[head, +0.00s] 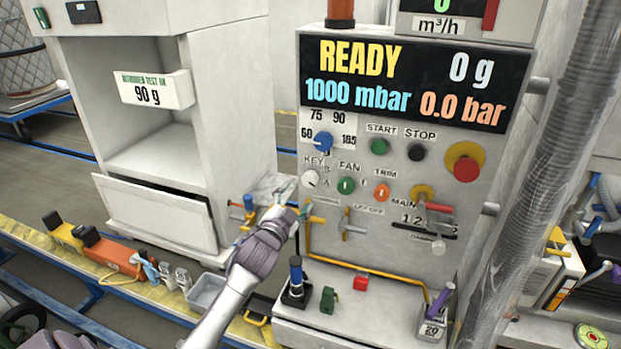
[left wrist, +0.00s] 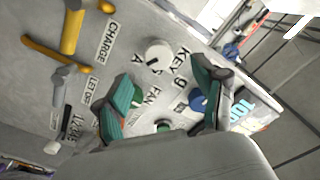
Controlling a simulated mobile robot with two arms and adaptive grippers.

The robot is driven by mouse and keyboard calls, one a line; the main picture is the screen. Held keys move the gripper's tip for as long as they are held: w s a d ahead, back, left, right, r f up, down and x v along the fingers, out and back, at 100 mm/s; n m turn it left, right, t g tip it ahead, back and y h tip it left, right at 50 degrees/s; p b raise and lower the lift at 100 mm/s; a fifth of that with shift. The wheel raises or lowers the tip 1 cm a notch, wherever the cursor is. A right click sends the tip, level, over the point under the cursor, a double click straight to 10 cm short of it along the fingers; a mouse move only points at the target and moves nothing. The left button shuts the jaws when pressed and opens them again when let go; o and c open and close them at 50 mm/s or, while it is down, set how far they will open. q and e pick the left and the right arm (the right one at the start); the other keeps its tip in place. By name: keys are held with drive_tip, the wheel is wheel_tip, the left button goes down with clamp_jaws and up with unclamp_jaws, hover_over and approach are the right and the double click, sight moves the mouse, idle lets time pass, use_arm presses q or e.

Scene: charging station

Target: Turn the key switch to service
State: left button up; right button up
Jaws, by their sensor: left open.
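The key switch (head: 311,179) is a round white knob on the grey panel, with the word KEY above it and the small letters B and A beside it. No label reading "service" is legible. In the left wrist view the knob (left wrist: 158,53) shows a short dark mark and lies beyond my fingertips, between them in the picture. My left gripper (head: 293,206) is open and empty, just below and left of the knob in the head view. Its teal-padded fingers (left wrist: 163,84) are spread apart in the left wrist view and appear clear of the knob. My right gripper is not in view.
A blue dial (head: 323,141), the green FAN knob (head: 345,186) and the orange TRIM knob (head: 382,193) sit close by. A red emergency button (head: 466,168) is farther right. The CHARGE and LET OFF valve handles lie below. A white cabinet (head: 231,110) stands left.

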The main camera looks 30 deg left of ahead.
sight(308, 182)
use_arm(q)
drive_tip(key=x, duration=0.3)
drive_tip(key=p+x, duration=0.1)
drive_tip(key=x, duration=0.3)
drive_tip(key=shift+w+d, duration=0.15)
drive_tip(key=shift+w, duration=0.8)
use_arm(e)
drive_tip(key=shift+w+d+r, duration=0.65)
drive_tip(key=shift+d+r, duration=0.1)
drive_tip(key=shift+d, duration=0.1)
use_arm(q)
drive_tip(key=shift+c, duration=0.2)
drive_tip(key=c, duration=1.1)
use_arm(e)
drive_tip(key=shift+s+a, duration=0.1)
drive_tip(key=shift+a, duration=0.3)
